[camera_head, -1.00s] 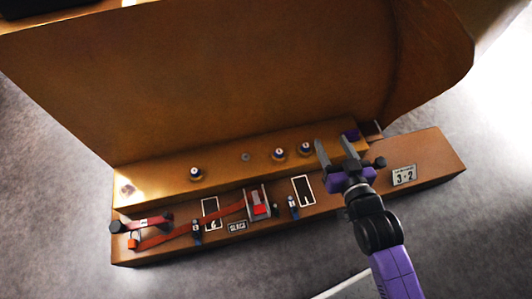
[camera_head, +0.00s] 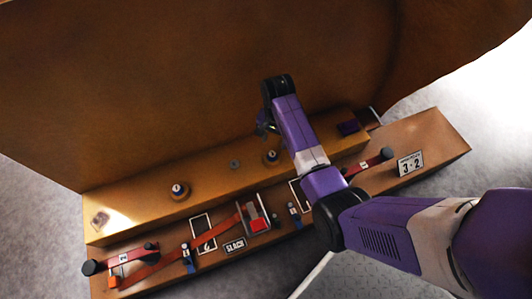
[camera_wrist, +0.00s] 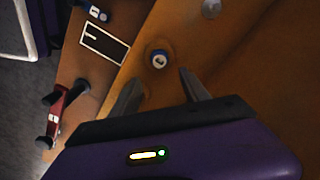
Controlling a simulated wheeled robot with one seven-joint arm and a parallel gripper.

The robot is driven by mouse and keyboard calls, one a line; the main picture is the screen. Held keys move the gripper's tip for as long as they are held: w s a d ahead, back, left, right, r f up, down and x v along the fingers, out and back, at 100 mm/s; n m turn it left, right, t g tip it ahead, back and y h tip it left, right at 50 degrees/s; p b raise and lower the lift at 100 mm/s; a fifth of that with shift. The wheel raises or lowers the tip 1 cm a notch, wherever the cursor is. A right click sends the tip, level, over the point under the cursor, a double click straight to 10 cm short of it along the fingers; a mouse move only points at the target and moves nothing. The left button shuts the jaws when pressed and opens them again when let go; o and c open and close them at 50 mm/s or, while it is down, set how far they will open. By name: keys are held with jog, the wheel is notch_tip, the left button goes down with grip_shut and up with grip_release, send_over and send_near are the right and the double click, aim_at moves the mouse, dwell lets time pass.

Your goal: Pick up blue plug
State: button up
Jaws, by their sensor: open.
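Two small upright blue pieces with white tags stand on the lower ledge in the head view, one at left (camera_head: 188,258) and one nearer the middle (camera_head: 294,212). Round knobs with white-and-blue tops sit on the upper ledge, at left (camera_head: 180,190) and beside my gripper (camera_head: 271,157). I cannot tell for certain which piece is the blue plug. In the wrist view, my gripper (camera_wrist: 160,77) is open and empty, with a round white-and-blue-topped knob (camera_wrist: 160,58) just beyond and between its fingertips. A blue piece (camera_wrist: 98,12) shows at the top. My arm hides part of the upper ledge.
A large brown wall rises behind the ledges. A grey disc (camera_head: 234,163) is on the upper ledge. The lower ledge bears red levers (camera_head: 370,163), a red strap (camera_head: 155,264), a red-buttoned buckle (camera_head: 256,218) and a "3-2" plate (camera_head: 411,164).

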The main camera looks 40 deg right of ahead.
aim_at(272, 154)
jog(key=shift+s+a+f, duration=0.15)
jog(key=shift+s+f, duration=0.05)
jog(key=shift+s, duration=0.05)
notch_tip(272, 154, down, 2)
jog(key=shift+w+f+b, duration=0.1)
jog(key=shift+f+b, duration=0.1)
jog(key=shift+b, duration=0.5)
jog(key=f+b, duration=0.2)
jog(key=f, duration=0.1)
jog(key=f+b, duration=0.1)
jog(key=f, duration=0.1)
jog(key=shift+a, duration=0.35)
grip_shut()
